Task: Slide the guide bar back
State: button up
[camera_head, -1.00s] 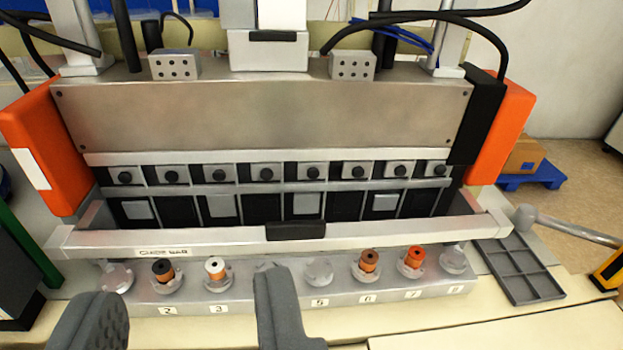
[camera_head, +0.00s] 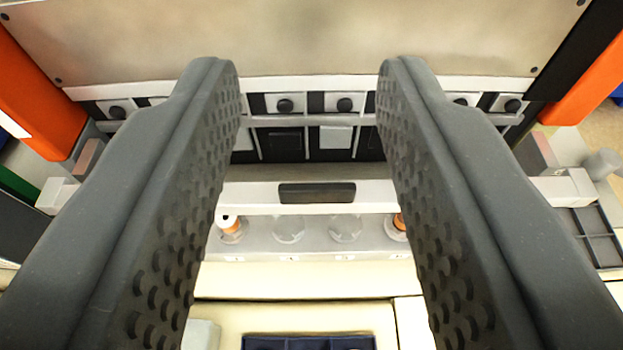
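The guide bar (camera_head: 258,196) is a pale metal bar running across the front of the machine, with a black grip (camera_head: 317,193) at its middle. It lies in front of the row of dark slots and behind the row of numbered spool holders. My gripper (camera_head: 308,75) is open, its two dark grey textured fingers spread wide to the left and right of the black grip in the picture. Nothing is between the fingers, and they do not appear to touch the bar. The fingers hide parts of the bar on both sides.
The holder rail (camera_head: 275,240) shows a white-topped spool (camera_head: 230,224) and part of an orange one (camera_head: 399,221). A blue tray (camera_head: 300,342) lies at the bottom edge. A grey compartment tray (camera_head: 592,235) is at the right. Orange side housings (camera_head: 35,95) flank the machine.

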jog(key=w+m+g+p, duration=0.2)
jog(key=w+m+p, duration=0.1)
jog(key=w+p, duration=0.15)
jog(key=m+g+p, duration=1.3)
jog(key=m+p, duration=0.2)
jog(key=p, duration=0.3)
send_over(317, 186)
notch_tip(317, 186, down, 11)
notch_tip(317, 186, down, 13)
jog(key=p, duration=0.2)
jog(key=shift+f+p, duration=0.2)
jog(key=shift+p, duration=0.15)
grip_shut()
